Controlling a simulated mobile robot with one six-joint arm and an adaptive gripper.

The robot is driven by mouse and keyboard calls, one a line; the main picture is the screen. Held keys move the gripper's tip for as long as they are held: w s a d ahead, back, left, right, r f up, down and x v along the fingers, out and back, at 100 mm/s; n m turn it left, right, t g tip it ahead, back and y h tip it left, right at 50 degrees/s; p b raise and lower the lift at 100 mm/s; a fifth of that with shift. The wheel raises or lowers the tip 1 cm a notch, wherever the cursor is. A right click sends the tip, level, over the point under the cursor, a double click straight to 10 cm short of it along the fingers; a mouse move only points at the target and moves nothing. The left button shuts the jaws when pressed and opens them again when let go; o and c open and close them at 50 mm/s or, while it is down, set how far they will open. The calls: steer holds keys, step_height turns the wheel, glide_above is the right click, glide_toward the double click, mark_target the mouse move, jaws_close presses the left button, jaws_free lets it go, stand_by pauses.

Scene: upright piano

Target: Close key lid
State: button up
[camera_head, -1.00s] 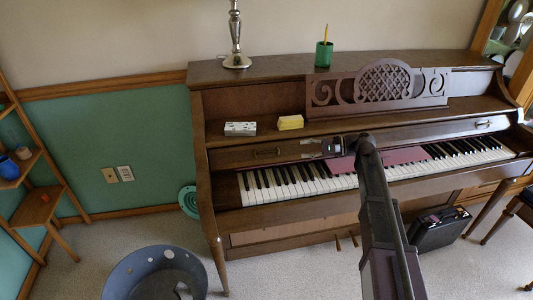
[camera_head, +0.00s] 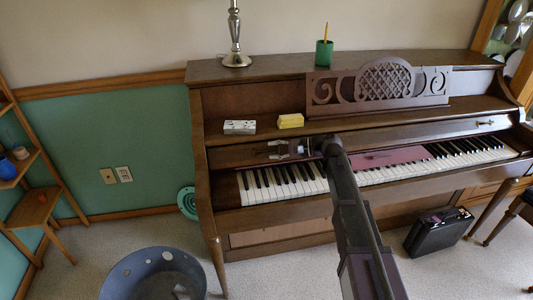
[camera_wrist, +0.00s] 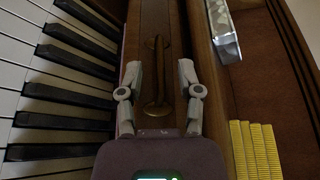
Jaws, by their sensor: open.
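The upright piano's key lid (camera_head: 237,156) is open, a brown wooden board above the exposed keys (camera_head: 280,181). A brass handle (camera_wrist: 156,75) on the lid shows in the wrist view, and the left handle (camera_head: 266,151) also shows in the head view. My gripper (camera_head: 273,150) is open at the left part of the lid. In the wrist view my gripper (camera_wrist: 159,75) has one finger on each side of the handle's near end. I cannot tell whether the fingers touch it.
A second lid handle (camera_head: 485,123) is at the right. A music stand (camera_head: 380,85) rises behind. A grey bin (camera_head: 153,275) stands on the floor.

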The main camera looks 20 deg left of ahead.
steer(key=shift+x, duration=1.4)
jaws_close()
